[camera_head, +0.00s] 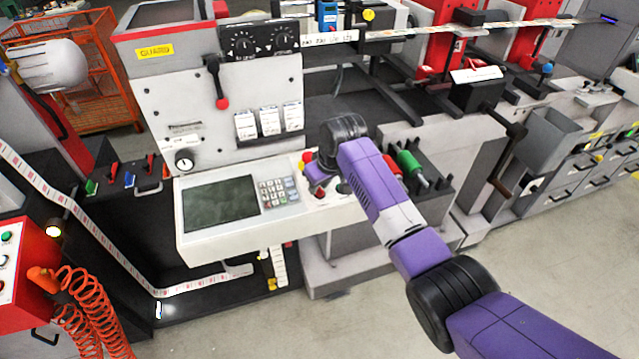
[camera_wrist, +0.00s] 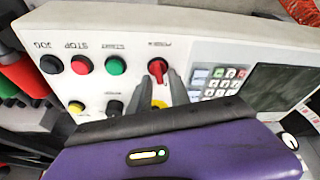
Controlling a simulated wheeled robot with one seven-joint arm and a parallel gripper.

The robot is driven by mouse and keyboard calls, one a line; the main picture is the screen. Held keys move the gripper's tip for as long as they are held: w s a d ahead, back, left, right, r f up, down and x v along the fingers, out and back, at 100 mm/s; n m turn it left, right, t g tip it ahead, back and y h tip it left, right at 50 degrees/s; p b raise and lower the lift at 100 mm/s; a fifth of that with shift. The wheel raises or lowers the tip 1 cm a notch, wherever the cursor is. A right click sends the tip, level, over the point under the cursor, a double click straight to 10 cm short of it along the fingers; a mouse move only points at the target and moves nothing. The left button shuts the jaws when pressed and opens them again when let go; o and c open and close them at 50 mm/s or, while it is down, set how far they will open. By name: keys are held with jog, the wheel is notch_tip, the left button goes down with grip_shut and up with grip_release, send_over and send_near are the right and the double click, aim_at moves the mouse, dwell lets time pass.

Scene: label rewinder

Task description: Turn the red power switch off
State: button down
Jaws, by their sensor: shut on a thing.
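The red power switch (camera_wrist: 157,69) is a small red knob on the white control panel, beside the keypad, with an upside-down label above it in the wrist view. My gripper (camera_wrist: 162,80) reaches over the panel with its dark fingertips at this knob and is shut on it. The fingers hide part of the knob, so its exact angle is hard to read. In the head view, the red knob (camera_head: 320,193) shows small at the panel's near edge, under my gripper (camera_head: 317,182).
Green (camera_wrist: 116,65), red (camera_wrist: 81,64) and black (camera_wrist: 51,64) buttons sit in a row beside the switch. A yellow-ringed emergency stop (camera_head: 308,157) is close behind my gripper. The keypad (camera_head: 278,192) and dark screen (camera_head: 220,203) lie left. Red and green-handled tools (camera_head: 410,161) stand right.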

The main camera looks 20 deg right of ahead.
jog(key=shift+n, duration=0.6)
jog(key=shift+y, duration=0.3)
jog(key=c, duration=1.5)
grip_release()
jog(key=shift+r, duration=0.1)
jog(key=shift+b+v, duration=0.55)
jog(key=shift+v, duration=3.3)
jog(key=shift+w+a, duration=0.1)
